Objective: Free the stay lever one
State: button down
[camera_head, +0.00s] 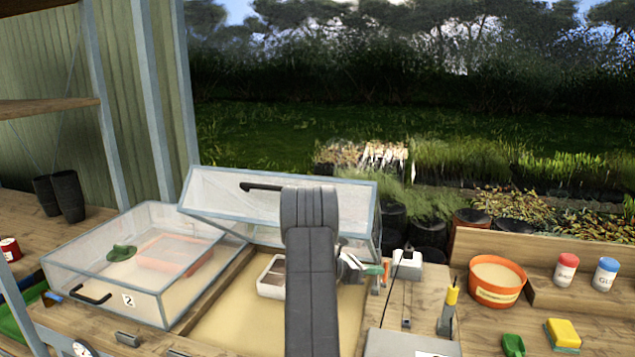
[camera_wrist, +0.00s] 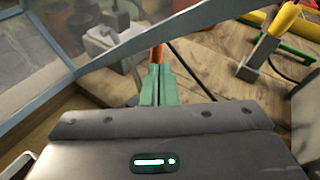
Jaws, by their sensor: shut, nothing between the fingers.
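An orange lever (camera_wrist: 157,54), which I take to be the stay lever, stands beside the raised glazed lid (camera_head: 270,203) of the right-hand cold frame. In the head view the orange piece (camera_head: 386,269) shows at the right edge of that frame. My gripper (camera_wrist: 158,72) has green fingers that are closed together, with the orange piece just beyond their tips. I cannot tell whether they touch it. The lever's lower part is hidden by the fingers.
A closed cold frame marked 2 (camera_head: 128,300) stands at left. Inside the open frame is a pale tray (camera_head: 268,285). To the right are a grey block with a white top (camera_head: 407,262), a yellow-handled tool (camera_head: 451,296) and an orange bucket (camera_head: 497,282).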

jog(key=shift+s+a+f+m+t+h+b, duration=0.3)
jog(key=shift+s+a+f+m+t+b, duration=0.15)
jog(key=shift+b, duration=0.45)
jog(key=shift+s+d+m+b, duration=0.15)
jog(key=shift+s+m+b, duration=0.05)
jog(key=shift+m+b, duration=0.15)
jog(key=f+b+v, duration=0.2)
jog(key=v, duration=1.2)
notch_tip(320, 180, up, 7)
jog(key=s+d+m+t+y, duration=0.2)
jog(key=y, duration=0.2)
jog(key=shift+f, duration=0.2)
jog(key=shift+s+d+t+b, duration=0.1)
jog(key=shift+t+b, duration=0.15)
jog(key=shift+b, duration=0.05)
